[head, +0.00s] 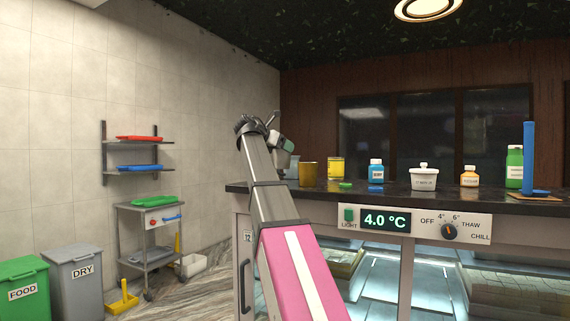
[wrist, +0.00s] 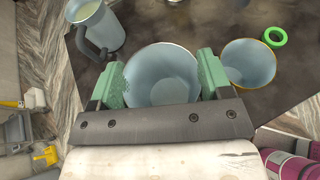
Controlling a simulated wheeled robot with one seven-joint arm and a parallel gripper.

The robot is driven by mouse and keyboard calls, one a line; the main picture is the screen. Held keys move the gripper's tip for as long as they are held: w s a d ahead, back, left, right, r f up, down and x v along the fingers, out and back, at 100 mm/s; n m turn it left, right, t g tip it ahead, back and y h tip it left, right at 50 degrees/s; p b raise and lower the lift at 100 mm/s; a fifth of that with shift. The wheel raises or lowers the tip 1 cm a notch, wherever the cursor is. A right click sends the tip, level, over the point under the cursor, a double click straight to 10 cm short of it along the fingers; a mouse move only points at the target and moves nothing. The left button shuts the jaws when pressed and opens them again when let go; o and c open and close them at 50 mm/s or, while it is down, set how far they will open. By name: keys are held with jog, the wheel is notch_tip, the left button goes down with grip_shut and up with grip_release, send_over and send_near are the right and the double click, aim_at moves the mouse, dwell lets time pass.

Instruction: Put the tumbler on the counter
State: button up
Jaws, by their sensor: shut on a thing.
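My gripper (wrist: 161,80) is shut on a tumbler (wrist: 162,75), a wide grey-blue vessel seen from above between the green fingers. It looks empty and its mouth faces the wrist camera. The counter (wrist: 140,27) lies beneath or behind it; whether its base touches the counter is hidden. In the head view my gripper (head: 283,141) is over the counter's left end (head: 240,187). A pale grey vessel (head: 291,168) shows just below it; I cannot tell whether that is the held tumbler or the jug.
A handled jug (wrist: 97,25) stands left of the tumbler, a brass-rimmed cup (wrist: 248,63) close on its right. A green ring (wrist: 275,37) lies beyond. Farther right stand a yellow jar (head: 335,168), blue bottle (head: 376,170), white pot (head: 423,178) and blue cylinder (head: 528,160).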

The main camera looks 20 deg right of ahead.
aim_at(282, 161)
jog(key=shift+w+d+f, duration=0.35)
jog(key=shift+w+f, duration=0.05)
jog(key=shift+w, duration=0.2)
jog(key=shift+w+d+f, duration=0.35)
jog(key=shift+w+f, duration=0.05)
jog(key=shift+w, duration=0.2)
jog(key=shift+f, duration=2)
jog(key=shift+f, duration=0.15)
jog(key=o, duration=0.9)
jog(key=shift+o, duration=0.2)
jog(key=shift+a+r, duration=0.2)
jog(key=v, duration=1.1)
jog(key=shift+s+a+r, duration=0.15)
jog(key=shift+s+a, duration=0.05)
